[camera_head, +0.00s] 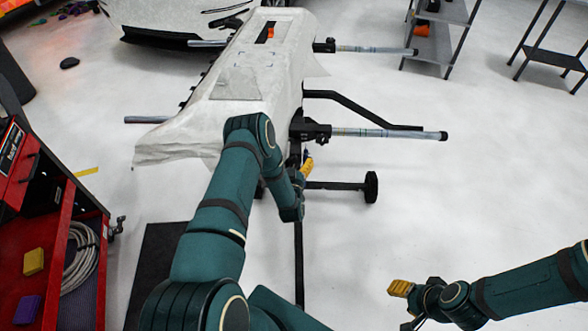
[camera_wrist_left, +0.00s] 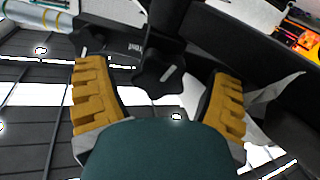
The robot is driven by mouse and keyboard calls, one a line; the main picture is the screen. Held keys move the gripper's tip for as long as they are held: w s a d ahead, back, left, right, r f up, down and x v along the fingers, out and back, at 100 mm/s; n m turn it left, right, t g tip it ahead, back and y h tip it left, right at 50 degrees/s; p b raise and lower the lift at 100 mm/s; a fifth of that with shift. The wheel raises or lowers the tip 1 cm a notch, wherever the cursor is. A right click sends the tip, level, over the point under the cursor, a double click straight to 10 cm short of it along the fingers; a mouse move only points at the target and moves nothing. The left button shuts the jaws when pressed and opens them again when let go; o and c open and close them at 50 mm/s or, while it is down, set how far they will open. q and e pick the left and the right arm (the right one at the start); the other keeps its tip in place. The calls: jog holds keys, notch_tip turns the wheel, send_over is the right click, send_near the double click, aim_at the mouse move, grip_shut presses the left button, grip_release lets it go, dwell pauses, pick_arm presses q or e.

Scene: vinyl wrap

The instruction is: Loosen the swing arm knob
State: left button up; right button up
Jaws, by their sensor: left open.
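The black lobed swing arm knob (camera_wrist_left: 160,74) shows in the left wrist view, on a dark bracket of the stand. It lies between the two yellow fingers of my left gripper, with a gap on each side. In the head view my left gripper (camera_head: 306,168) is beside the stand's black frame, below the right-hand roller clamp. It is open, and the knob cannot be made out there. My right gripper (camera_head: 401,288) is at the lower right, over bare floor and far from the stand. Its yellow fingers overlap, so its opening is unclear.
The stand carries a white-wrapped panel (camera_head: 245,75). Padded bars (camera_head: 385,133) stick out to the right. A black wheel (camera_head: 371,187) stands on the floor. A red tool cart (camera_head: 30,250) is at left, shelves (camera_head: 435,45) at the back right. The floor at right is clear.

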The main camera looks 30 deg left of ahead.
pick_arm(q)
jog(key=v, duration=1.1)
jog(key=shift+s+d, duration=0.15)
jog(key=shift+s, duration=0.25)
jog(key=d+m+g+h, duration=0.3)
jog(key=d+g+h, duration=0.2)
jog(key=d+h, duration=0.45)
jog(key=s+d+r+m+g+h, duration=0.1)
jog(key=s+d+r+g, duration=0.1)
jog(key=s+d+g, duration=0.2)
jog(key=s+d+r+m+g+h, duration=0.2)
jog(key=s+d+g, duration=0.2)
jog(key=s+d, duration=0.4)
jog(key=s, duration=0.3)
jog(key=shift+r+g, duration=0.25)
jog(key=shift+g, duration=0.15)
